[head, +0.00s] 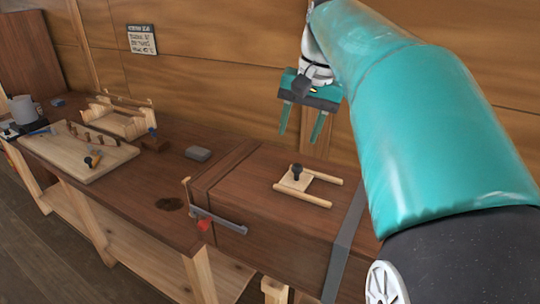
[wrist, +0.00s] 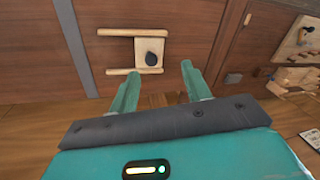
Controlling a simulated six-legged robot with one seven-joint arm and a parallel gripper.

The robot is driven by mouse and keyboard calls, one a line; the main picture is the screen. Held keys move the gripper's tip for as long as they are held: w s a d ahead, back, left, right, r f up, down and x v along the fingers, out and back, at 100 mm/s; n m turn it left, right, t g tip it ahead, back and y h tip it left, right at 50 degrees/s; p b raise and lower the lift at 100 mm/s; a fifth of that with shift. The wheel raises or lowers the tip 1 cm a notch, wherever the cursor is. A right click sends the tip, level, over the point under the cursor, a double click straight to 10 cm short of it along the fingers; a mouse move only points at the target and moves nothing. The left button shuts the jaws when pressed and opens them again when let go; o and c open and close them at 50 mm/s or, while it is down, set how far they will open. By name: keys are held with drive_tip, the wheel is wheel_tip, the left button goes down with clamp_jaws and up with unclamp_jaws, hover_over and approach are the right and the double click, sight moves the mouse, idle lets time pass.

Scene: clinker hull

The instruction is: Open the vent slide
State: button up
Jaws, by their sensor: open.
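The vent slide (head: 296,179) is a small pale wooden plate with a dark round knob (head: 297,170), set between two pale wooden rails (head: 303,196) on the brown wooden box top. In the wrist view the slide (wrist: 146,47) and its dark knob (wrist: 152,59) show above my fingers, between the two rails. My gripper (head: 302,136) is teal, with its two fingers apart and empty, pointing down. It hangs above and behind the slide in the head view, clear of it. The fingers also show in the wrist view (wrist: 158,85).
A grey strap (head: 345,240) crosses the box right of the rails. A clamp with a red part (head: 215,219) sits at the box's front left edge. A grey block (head: 198,153), a tool board (head: 80,155) and a wooden frame (head: 118,118) lie on the bench at left.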

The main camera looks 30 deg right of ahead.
sight(299, 165)
drive_tip(key=d+r+m, duration=0.1)
drive_tip(key=d+r, duration=0.1)
drive_tip(key=d, duration=0.2)
drive_tip(key=x, duration=1.4)
drive_tip(key=shift+a, duration=0.15)
clamp_jaws()
